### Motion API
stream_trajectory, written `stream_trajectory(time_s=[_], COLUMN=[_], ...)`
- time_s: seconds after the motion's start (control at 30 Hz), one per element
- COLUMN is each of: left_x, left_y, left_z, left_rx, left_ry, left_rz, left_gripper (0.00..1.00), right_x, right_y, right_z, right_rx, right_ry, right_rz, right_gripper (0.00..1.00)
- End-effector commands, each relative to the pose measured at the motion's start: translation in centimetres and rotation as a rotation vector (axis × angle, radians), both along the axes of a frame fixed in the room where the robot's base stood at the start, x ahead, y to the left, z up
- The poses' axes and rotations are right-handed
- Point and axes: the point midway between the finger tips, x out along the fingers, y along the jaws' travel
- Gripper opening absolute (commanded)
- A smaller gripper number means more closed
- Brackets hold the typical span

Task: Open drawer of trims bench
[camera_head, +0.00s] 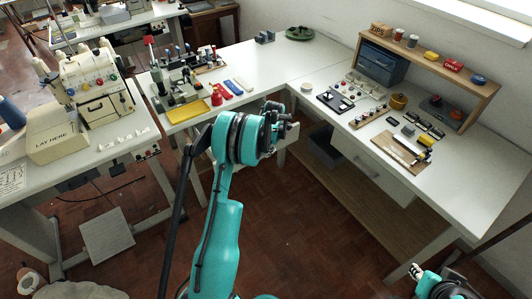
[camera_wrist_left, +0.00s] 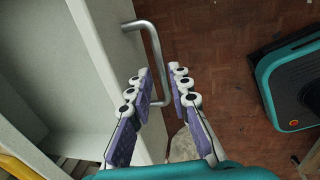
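A pale drawer (camera_wrist_left: 105,60) is pulled out in the left wrist view, with its inside showing at the left. Its metal bar handle (camera_wrist_left: 152,42) stands out from the drawer front. My right gripper (camera_head: 417,271) is low at the right, partly seen, away from the benches.
The white corner bench (camera_head: 330,62) carries small trays, tools and a wooden shelf (camera_head: 430,60). Another drawer front (camera_head: 372,168) is under its right wing. A sewing machine (camera_head: 95,85) stands on the left table. The brick-red floor (camera_head: 285,215) before the bench is open.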

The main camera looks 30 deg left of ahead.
Motion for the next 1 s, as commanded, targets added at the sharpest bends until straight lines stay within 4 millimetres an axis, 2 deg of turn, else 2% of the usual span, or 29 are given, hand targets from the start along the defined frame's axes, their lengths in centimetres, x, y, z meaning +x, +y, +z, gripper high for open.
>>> stream_trajectory(time_s=[0.2, 0.43, 0.63, 1.0], left_x=[-0.4, -0.6, -0.7, -0.7], left_y=[-0.9, -1.6, -1.8, -1.8], left_z=[4.9, 8.7, 9.8, 9.8], left_rx=[0.0, 0.0, 0.0, 0.0], left_ry=[0.0, 0.0, 0.0, 0.0], left_rz=[0.0, 0.0, 0.0, 0.0], left_gripper=[0.19, 0.19, 0.19, 0.19], right_x=[0.0, 0.0, 0.0, 0.0], right_y=[0.0, 0.0, 0.0, 0.0], right_z=[0.0, 0.0, 0.0, 0.0], right_rx=[0.0, 0.0, 0.0, 0.0], right_ry=[0.0, 0.0, 0.0, 0.0], right_rz=[0.0, 0.0, 0.0, 0.0], right_gripper=[0.28, 0.28, 0.28, 0.28])
